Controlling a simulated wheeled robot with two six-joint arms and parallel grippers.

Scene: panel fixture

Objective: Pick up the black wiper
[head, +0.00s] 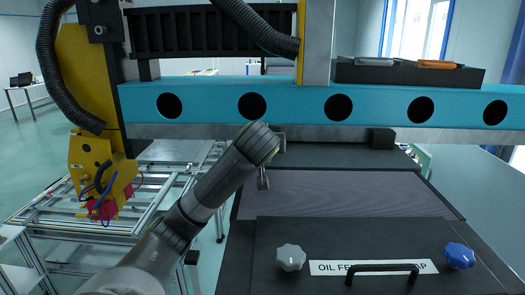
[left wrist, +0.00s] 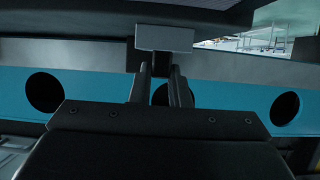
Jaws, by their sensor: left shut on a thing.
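In the left wrist view my left gripper (left wrist: 160,72) has its two dark fingers closed around the lower dark part of a small block, which I take to be the black wiper (left wrist: 163,38). Its upper face looks light grey. The block is against the grey strip along the blue beam. In the head view my left arm reaches up from the bottom left, and its wrist ends just in front of the beam's lower edge. My right gripper is not in view.
The blue beam (head: 295,105) with round holes spans the view. A black block (head: 382,138) sits under it at right. A dark tray (head: 405,74) with grey and orange items is on top.

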